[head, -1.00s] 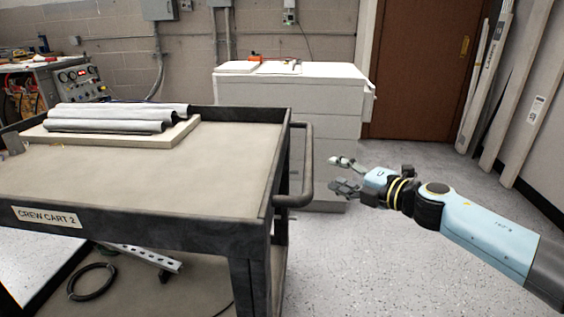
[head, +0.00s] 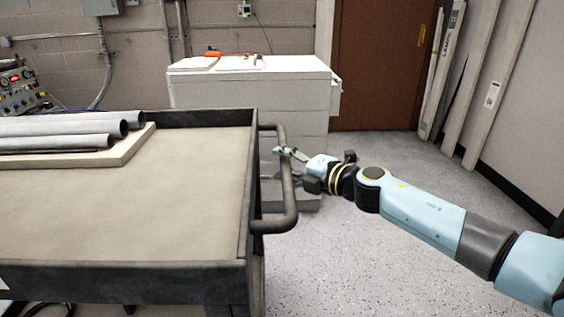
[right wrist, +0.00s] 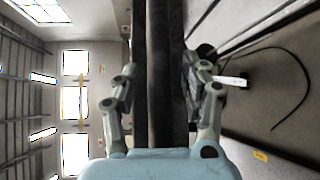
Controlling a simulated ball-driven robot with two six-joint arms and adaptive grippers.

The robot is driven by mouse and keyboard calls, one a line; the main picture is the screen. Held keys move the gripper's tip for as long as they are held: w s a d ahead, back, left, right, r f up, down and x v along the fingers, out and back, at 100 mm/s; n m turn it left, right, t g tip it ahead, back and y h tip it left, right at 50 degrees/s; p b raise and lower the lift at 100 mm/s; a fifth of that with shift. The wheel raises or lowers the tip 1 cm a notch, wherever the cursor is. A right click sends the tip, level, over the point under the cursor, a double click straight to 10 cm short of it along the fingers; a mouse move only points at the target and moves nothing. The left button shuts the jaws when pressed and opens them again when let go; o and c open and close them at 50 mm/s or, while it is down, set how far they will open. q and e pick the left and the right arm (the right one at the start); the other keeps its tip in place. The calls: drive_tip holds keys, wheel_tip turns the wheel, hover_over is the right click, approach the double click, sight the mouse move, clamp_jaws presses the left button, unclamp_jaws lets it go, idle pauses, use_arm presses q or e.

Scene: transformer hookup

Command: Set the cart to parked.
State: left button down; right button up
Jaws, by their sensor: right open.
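The cart (head: 180,190) is a dark-framed cart with a beige top and fills the left of the head view. Its dark tubular push handle (head: 288,195) sticks out at its right end. My right gripper (head: 283,163) is open at the handle, with its fingers at the bar's upper part. In the right wrist view the dark handle bar (right wrist: 160,70) runs between the two open fingers (right wrist: 158,95). I cannot tell whether the fingers touch it. My left gripper is not in view.
Grey pipes (head: 70,135) lie on a board on the cart top. A white cabinet (head: 250,95) stands behind the cart. A brown door (head: 378,65) and leaning white boards (head: 485,90) are at the back right. The speckled floor (head: 400,275) to the right is clear.

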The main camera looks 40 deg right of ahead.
drive_tip(key=shift+c, duration=1)
drive_tip(key=c, duration=0.7)
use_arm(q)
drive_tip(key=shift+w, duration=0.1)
use_arm(e)
clamp_jaws()
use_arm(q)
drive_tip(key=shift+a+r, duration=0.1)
